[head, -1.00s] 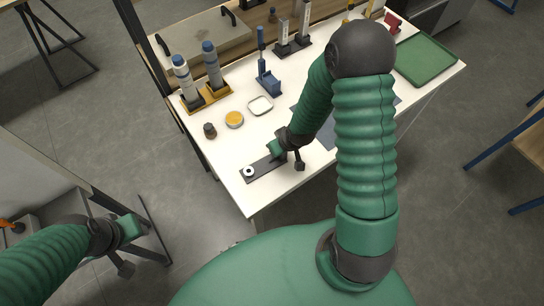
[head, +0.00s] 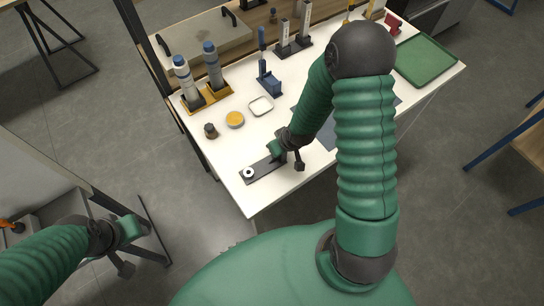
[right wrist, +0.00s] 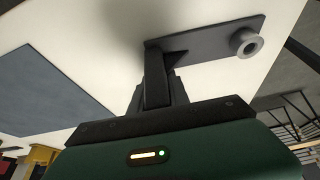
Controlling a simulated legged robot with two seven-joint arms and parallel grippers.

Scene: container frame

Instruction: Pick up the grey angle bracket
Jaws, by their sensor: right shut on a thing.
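The grey angle bracket (right wrist: 215,40) shows in the right wrist view as a dark flat plate with a triangular rib, beside my fingers. A pale grey ring (right wrist: 246,43) sits at its far end. In the head view the plate (head: 265,167) lies along the table's near left edge, with the ring (head: 248,173) at its left end. My right gripper (right wrist: 160,85) is shut on the bracket's rib end; the fingers hide part of the grip. My left gripper (head: 132,228) is low at the left, away from the table; its fingers are unclear.
On the white table (head: 225,165) are a small dark knob (head: 210,131), an orange-topped jar (head: 235,120), a white dish (head: 261,106) and a blue holder (head: 268,82). Bottles stand in a yellow rack (head: 206,97). A grey mat and a green tray (head: 428,60) lie to the right.

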